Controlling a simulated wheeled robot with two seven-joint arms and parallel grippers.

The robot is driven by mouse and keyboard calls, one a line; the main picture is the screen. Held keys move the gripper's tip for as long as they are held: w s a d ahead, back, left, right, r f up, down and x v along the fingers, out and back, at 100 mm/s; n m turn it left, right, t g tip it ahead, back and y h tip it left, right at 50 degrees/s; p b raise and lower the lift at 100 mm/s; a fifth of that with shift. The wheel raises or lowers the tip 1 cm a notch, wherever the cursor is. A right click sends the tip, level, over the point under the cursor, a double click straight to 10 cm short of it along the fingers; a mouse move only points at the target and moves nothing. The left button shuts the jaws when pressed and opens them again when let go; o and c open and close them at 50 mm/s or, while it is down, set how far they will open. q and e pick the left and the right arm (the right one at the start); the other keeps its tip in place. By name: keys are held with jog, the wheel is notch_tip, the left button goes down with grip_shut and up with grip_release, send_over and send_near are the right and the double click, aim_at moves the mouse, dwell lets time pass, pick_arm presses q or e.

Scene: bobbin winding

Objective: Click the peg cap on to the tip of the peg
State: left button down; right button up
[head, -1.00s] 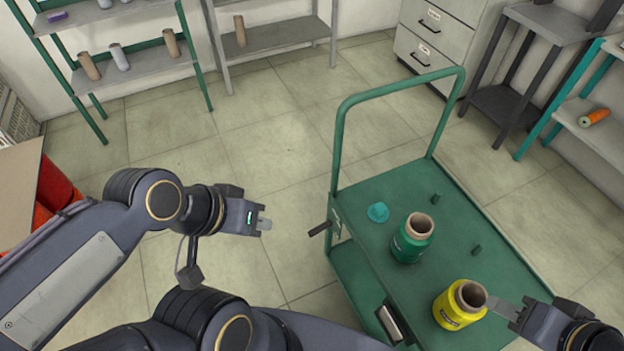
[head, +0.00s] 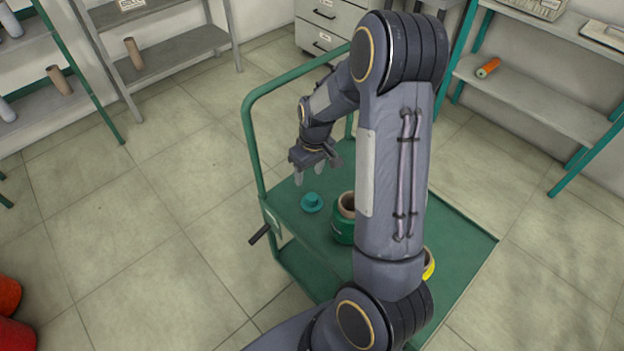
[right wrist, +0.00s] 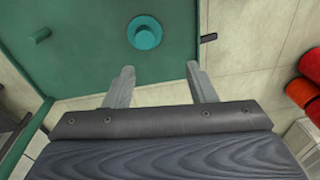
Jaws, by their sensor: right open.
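The peg cap (head: 312,203) is a teal, round, hat-shaped piece lying on the green cart's top, left of the green bobbin. It also shows in the right wrist view (right wrist: 145,33). My right gripper (head: 311,172) is open and empty, its fingers pointing down above the cart, just behind the cap in the head view. In the right wrist view the open fingers (right wrist: 160,70) frame a gap, with the cap beyond their tips and not touching. In the head view my right arm hides the pegs.
The green cart (head: 465,240) has a tall handle (head: 250,135). A green bobbin (head: 342,229) and a partly hidden yellow bobbin (head: 429,264) stand on it. Shelves (head: 175,52) and drawers (head: 322,25) line the back.

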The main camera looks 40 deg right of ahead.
send_over(312, 197)
jog(key=shift+n+g+h, duration=0.4)
notch_tip(312, 197, down, 6)
jog(key=shift+w+r, duration=0.1)
jog(key=shift+r, duration=0.05)
notch_tip(312, 197, down, 9)
jog(key=b, duration=0.7)
jog(key=shift+r, duration=0.15)
jog(key=c, duration=1)
notch_tip(312, 197, up, 6)
jog(key=p, duration=0.4)
jog(key=shift+r, duration=0.1)
jog(key=shift+c, duration=0.2)
